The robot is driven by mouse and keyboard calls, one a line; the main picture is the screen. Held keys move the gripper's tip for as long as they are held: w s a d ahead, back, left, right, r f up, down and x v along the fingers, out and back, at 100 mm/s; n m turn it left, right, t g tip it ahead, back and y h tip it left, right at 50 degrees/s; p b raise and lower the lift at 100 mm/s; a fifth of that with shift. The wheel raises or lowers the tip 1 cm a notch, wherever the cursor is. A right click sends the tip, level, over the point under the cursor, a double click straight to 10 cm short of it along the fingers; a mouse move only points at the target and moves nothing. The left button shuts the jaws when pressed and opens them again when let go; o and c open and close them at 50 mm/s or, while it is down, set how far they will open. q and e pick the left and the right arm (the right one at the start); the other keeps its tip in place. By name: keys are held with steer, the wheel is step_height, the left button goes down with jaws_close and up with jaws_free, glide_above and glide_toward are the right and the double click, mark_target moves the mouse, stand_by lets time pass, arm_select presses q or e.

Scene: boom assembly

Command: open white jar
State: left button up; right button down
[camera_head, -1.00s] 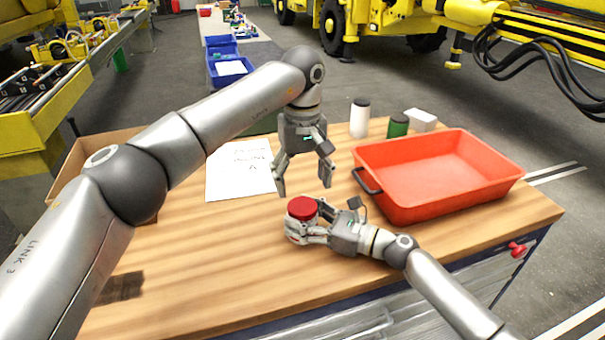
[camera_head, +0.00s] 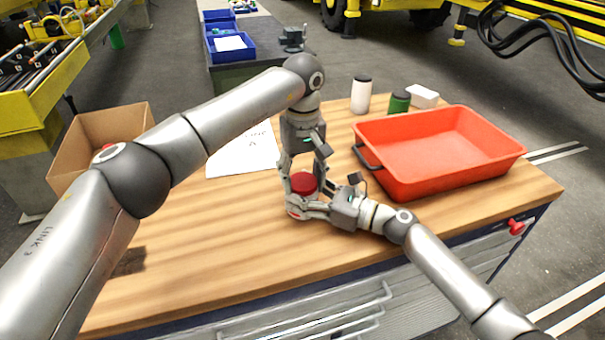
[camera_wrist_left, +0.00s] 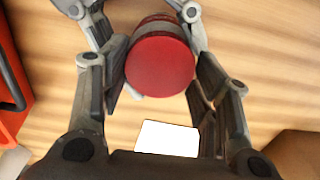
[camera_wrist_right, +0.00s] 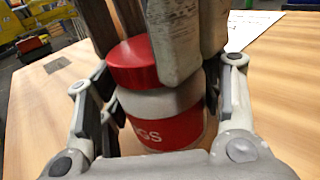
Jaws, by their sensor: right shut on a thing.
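A white jar (camera_wrist_right: 160,103) with a red label and a red lid (camera_wrist_right: 132,62) stands upright near the middle of the table; in the head view the lid (camera_head: 304,183) shows between my grippers. My right gripper (camera_head: 302,207) is shut on the jar's body from the side. My left gripper (camera_head: 305,176) points down from above, its open fingers on either side of the lid. In the left wrist view the lid (camera_wrist_left: 160,65) is between the fingers, close to both; I cannot tell whether they touch it. The jar's body is mostly hidden in the head view.
An orange-red tray (camera_head: 385,185) stands to the right. Behind it are a white bottle with a dark cap (camera_head: 361,95), a green jar (camera_head: 399,102) and a white box (camera_head: 423,96). Paper (camera_head: 240,155) lies behind left. A cardboard box (camera_head: 90,150) stands left.

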arm_select(q)
steer(key=shift+c, duration=1.3)
steer(key=o, duration=1.1)
steer(key=shift+r, duration=2.25)
arm_select(e)
steer(key=shift+c, duration=1.6)
jaws_free()
